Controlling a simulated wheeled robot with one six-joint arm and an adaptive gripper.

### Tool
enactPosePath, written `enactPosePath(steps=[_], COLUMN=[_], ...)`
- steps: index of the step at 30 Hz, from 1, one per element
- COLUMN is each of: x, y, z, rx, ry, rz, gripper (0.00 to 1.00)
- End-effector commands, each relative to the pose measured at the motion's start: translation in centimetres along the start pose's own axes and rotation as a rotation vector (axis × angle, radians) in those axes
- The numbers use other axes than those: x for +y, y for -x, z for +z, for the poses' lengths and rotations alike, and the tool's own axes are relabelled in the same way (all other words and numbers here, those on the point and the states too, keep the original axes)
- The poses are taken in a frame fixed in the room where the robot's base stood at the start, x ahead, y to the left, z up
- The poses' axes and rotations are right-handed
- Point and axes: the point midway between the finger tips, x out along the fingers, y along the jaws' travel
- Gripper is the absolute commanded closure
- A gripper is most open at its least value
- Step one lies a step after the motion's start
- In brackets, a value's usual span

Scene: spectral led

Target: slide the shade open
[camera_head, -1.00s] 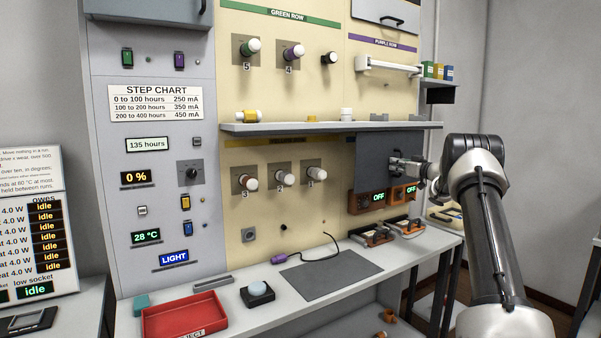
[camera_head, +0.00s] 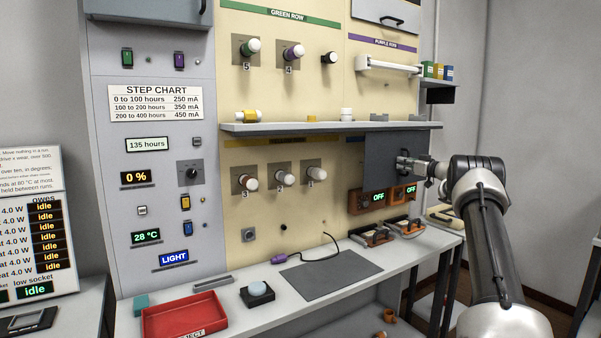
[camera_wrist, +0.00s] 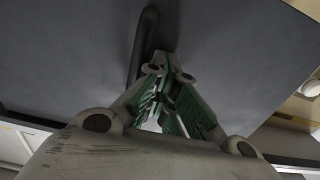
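The shade (camera_head: 388,150) is a dark grey flat panel under the shelf, at the right part of the cream board. It fills most of the wrist view (camera_wrist: 235,60), where its dark upright bar handle (camera_wrist: 143,42) shows. My gripper (camera_head: 403,164) is at the shade's face, near its right side. In the wrist view, my gripper's green-padded fingers (camera_wrist: 168,70) come together at the tips, beside the handle's right side in that picture. They look shut, with the handle beside them rather than clearly between them. Whether they touch it is hard to tell.
The shelf (camera_head: 330,126) runs just above the shade. Lamps (camera_head: 316,174) stick out from the board to the left. A grey mat (camera_head: 331,275) lies on the bench.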

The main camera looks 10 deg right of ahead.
Motion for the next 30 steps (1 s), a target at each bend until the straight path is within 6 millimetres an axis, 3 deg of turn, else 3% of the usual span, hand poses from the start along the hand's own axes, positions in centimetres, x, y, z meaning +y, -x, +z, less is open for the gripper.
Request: enactPosePath(steps=[10, 30], x=[2.2, 2.6], y=[0.1, 0.0], z=[0.0, -0.1], rx=[0.001, 0.000], ry=[0.001, 0.002], rz=[0.002, 0.001], gripper=[1.00, 1.00])
